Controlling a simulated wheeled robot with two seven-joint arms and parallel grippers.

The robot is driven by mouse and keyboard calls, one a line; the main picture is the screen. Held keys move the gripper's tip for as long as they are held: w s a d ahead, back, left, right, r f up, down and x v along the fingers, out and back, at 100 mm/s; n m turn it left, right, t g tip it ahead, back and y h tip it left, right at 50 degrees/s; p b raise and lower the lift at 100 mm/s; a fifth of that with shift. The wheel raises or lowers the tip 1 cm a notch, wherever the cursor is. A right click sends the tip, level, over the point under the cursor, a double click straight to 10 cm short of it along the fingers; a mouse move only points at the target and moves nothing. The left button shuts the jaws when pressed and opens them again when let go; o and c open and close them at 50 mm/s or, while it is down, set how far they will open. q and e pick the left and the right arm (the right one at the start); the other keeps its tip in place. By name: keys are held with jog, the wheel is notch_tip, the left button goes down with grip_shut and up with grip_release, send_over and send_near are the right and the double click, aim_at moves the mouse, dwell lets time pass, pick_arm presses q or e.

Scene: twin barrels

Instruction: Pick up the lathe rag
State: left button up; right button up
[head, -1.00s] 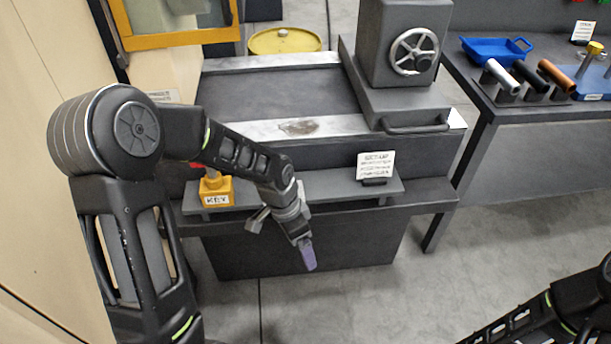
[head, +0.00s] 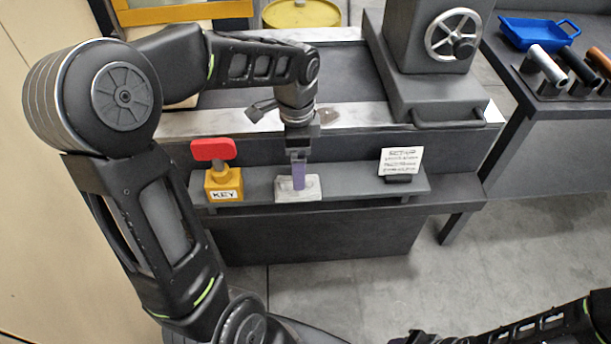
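A pale folded cloth, which looks like the lathe rag (head: 312,190), lies on the narrow grey shelf (head: 358,181) along the front of the lathe. My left gripper (head: 298,188) points down over the rag, with its purple fingers at or just in front of it and hiding its middle. I see the fingers nearly edge-on, so I cannot tell the gap between them or whether they touch the cloth. My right arm shows at the bottom right, but its gripper is not clearly in view.
A yellow key block (head: 224,184) with a red handle (head: 213,150) stands left of the rag. A white sign (head: 401,161) stands to the right on the shelf. The lathe carriage (head: 435,95) with a handwheel (head: 453,34) rises behind. A blue tray (head: 538,33) is on the right bench.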

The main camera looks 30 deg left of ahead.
pick_arm(q)
jog(key=shift+w, duration=0.1)
jog(key=shift+s+r, duration=0.1)
jog(key=shift+s, duration=0.15)
jog(key=shift+w+f, duration=0.1)
jog(key=shift+f, duration=1.25)
notch_tip(320, 180, down, 5)
jog(key=shift+a+f+b, duration=0.15)
jog(key=shift+b, duration=0.2)
jog(key=shift+c, duration=0.2)
jog(key=c, duration=1.4)
jog(key=shift+c, duration=0.2)
